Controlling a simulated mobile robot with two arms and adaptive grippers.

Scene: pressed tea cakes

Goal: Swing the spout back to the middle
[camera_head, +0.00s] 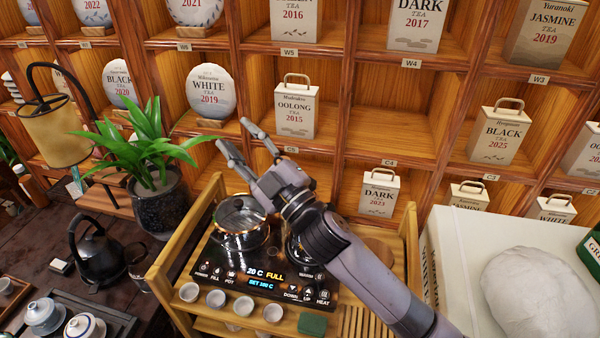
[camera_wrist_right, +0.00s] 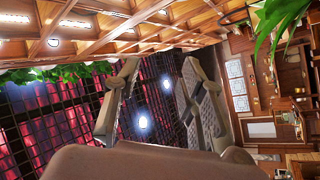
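My right gripper (camera_head: 237,137) reaches in from the lower right, above the tea stove (camera_head: 262,280). Its two fingers stand apart with nothing between them, and they also show spread in the right wrist view (camera_wrist_right: 160,80). A glass pot with a lid (camera_head: 240,222) stands at the left of the stove, below the gripper. The stove's display reads 20 C, FULL and SET 100 C. I cannot make out the spout; my right arm covers the middle and right back of the stove. My left gripper is not in view.
A potted plant (camera_head: 160,196) stands close to the left of the gripper. The wooden shelf (camera_head: 345,155) with tea boxes and cakes rises behind. Small cups (camera_head: 215,299) line the stove's front. A black kettle (camera_head: 97,252) is at the left, a white box (camera_head: 455,262) at the right.

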